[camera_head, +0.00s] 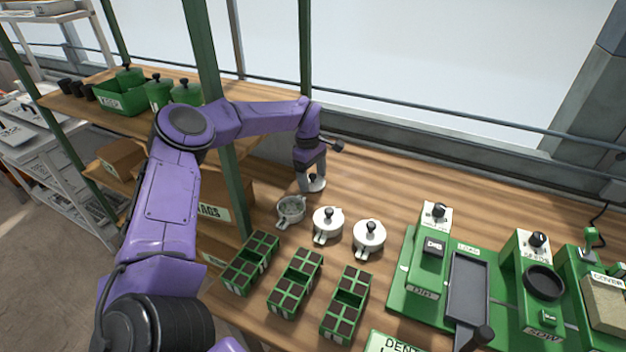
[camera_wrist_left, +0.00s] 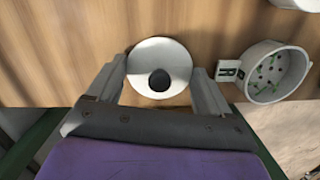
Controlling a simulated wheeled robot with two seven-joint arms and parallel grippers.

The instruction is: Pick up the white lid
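The white lid (camera_wrist_left: 176,54) is a round white disc with a black knob (camera_wrist_left: 159,80) at its middle. It lies on the wooden table, and in the head view the lid (camera_head: 318,186) shows just under my gripper. My left gripper (camera_wrist_left: 160,84) is open, with one finger on each side of the knob and a visible gap to it. In the head view the left gripper (camera_head: 313,178) points down at the lid and partly hides it. Whether the fingers touch the lid is not clear. My right gripper is not in view.
An open white pot (camera_head: 291,209) with green bits inside stands beside the lid. Two lidded white pots (camera_head: 327,224) (camera_head: 369,237) stand to its right. Green seed trays (camera_head: 296,283) lie in front. A green machine (camera_head: 469,285) is at the right. A green shelf post (camera_head: 208,80) stands left.

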